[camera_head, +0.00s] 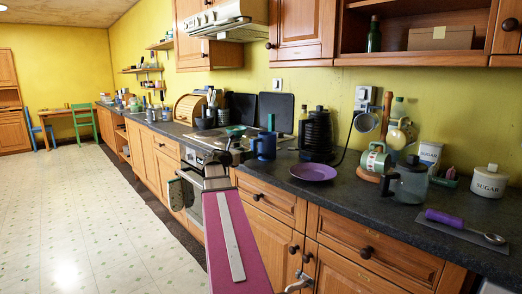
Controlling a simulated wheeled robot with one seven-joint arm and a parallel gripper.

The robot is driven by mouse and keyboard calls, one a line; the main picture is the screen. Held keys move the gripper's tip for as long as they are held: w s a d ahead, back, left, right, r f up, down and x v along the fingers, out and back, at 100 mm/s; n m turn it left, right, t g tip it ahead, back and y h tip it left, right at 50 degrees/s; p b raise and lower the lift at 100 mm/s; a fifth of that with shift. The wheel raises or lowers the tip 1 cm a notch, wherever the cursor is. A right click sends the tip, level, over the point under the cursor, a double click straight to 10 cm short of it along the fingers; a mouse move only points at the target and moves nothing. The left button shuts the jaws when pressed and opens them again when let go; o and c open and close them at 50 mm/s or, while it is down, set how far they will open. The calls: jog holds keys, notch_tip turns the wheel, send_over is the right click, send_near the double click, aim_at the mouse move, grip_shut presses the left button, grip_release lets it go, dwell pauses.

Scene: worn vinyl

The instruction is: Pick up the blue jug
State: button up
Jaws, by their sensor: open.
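The blue jug (265,147) stands upright on the dark worktop, just left of a black kettle-like appliance. Its handle shows on its left side. My gripper (244,147) is open, at the end of my magenta arm, close to the left of the jug in the picture. I see nothing between its fingers. I cannot tell whether a finger touches the jug or its handle.
The black appliance (317,135) stands close right of the jug, with a purple plate (313,172) in front. The floor at left is clear.

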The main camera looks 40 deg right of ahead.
aim_at(255, 150)
jog(key=shift+d+r, duration=0.15)
jog(key=shift+d, duration=3)
grip_shut()
